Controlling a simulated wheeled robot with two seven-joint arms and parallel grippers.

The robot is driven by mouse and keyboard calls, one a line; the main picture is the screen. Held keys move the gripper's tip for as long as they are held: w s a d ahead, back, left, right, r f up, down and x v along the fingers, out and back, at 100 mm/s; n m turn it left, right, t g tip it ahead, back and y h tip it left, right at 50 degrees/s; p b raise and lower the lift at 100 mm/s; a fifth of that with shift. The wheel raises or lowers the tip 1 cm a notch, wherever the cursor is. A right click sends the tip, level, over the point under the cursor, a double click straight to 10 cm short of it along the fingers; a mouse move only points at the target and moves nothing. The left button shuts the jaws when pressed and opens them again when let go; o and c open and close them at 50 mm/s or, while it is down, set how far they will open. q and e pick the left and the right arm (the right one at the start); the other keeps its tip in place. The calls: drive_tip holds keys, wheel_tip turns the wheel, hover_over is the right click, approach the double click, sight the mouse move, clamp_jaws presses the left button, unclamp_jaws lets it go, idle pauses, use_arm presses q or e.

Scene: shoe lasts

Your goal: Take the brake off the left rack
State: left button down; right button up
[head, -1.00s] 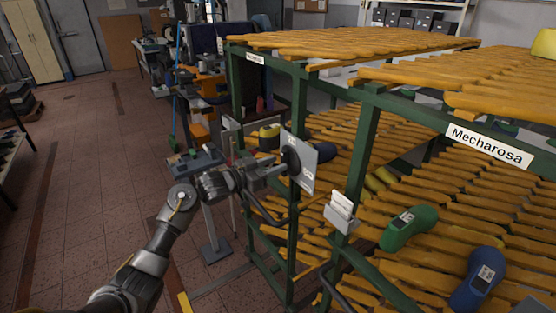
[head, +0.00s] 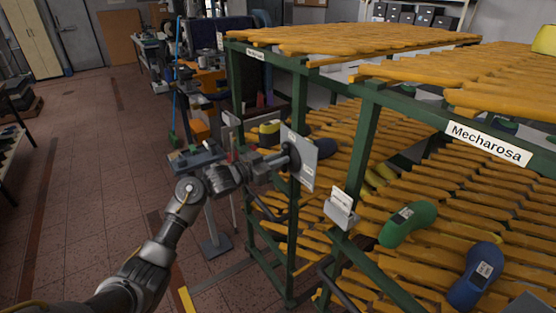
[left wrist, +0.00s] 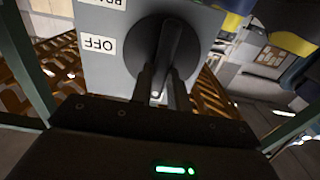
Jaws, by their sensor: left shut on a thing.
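The left rack (head: 296,215) has a green frame and yellow slatted shelves. A grey brake plate (head: 303,170) with a round black knob (head: 291,156) is fixed at its near post. In the left wrist view the dark knob (left wrist: 165,45) fills the middle, in front of the grey plate (left wrist: 105,65). An upside-down OFF label and another, partly cut-off label are on the plate. My left gripper (head: 281,160) is shut on the knob; its fingers (left wrist: 160,92) partly cover the knob's grip. My right gripper is not in view.
A second rack stands at the right, with a Mecharosa sign (head: 488,144), a card holder (head: 341,208), a green shoe last (head: 408,223) and a blue one (head: 476,275). A grey stand (head: 214,225) is behind my arm. The tiled floor (head: 70,200) at left is open.

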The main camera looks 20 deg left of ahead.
use_arm(q)
drive_tip(key=m+b, duration=0.4)
drive_tip(key=m, duration=0.1)
drive_tip(key=f+m+b, duration=0.1)
drive_tip(key=m+b, duration=0.4)
drive_tip(key=m, duration=0.1)
drive_tip(key=m+b, duration=0.5)
drive_tip(key=shift+s+d+f+m, duration=0.15)
drive_tip(key=shift+s+d+m, duration=0.15)
drive_tip(key=shift+d+m, duration=0.1)
drive_tip(key=shift+m+b, duration=0.4)
drive_tip(key=shift+b, duration=0.2)
drive_tip(key=shift+m, duration=0.3)
drive_tip(key=c, duration=1.3)
unclamp_jaws()
drive_tip(key=shift+c, duration=0.2)
